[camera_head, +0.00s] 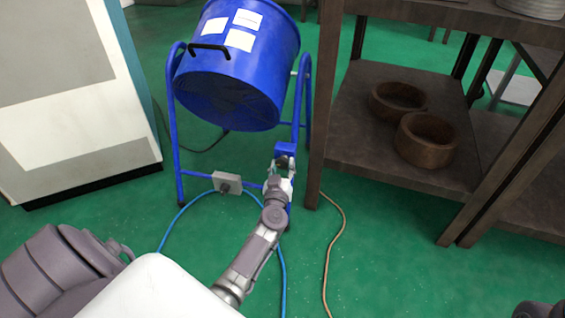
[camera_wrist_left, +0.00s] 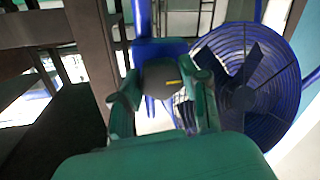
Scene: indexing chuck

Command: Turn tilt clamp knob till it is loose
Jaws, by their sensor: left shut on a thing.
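The tilt clamp knob (camera_wrist_left: 160,75) is a dark round knob with a small yellow mark, in front of a blue bracket in the left wrist view. It belongs to the big blue drum fan (camera_head: 232,75), which hangs tilted in a blue tube stand (camera_head: 172,130). My left gripper (camera_head: 283,165) is at the stand's right side. In the left wrist view its fingers (camera_wrist_left: 161,90) lie on both sides of the knob, shut on it. In the head view the knob is mostly hidden by the gripper. My right gripper is not recognisable.
A dark shelf unit (camera_head: 375,150) with two brown round bowls (camera_head: 425,140) stands close to the right of my left gripper. A grey box (camera_head: 227,184) sits low on the stand. A blue hose (camera_head: 181,214) and a tan cable (camera_head: 333,240) lie on the green floor. A white cabinet (camera_head: 75,80) stands left.

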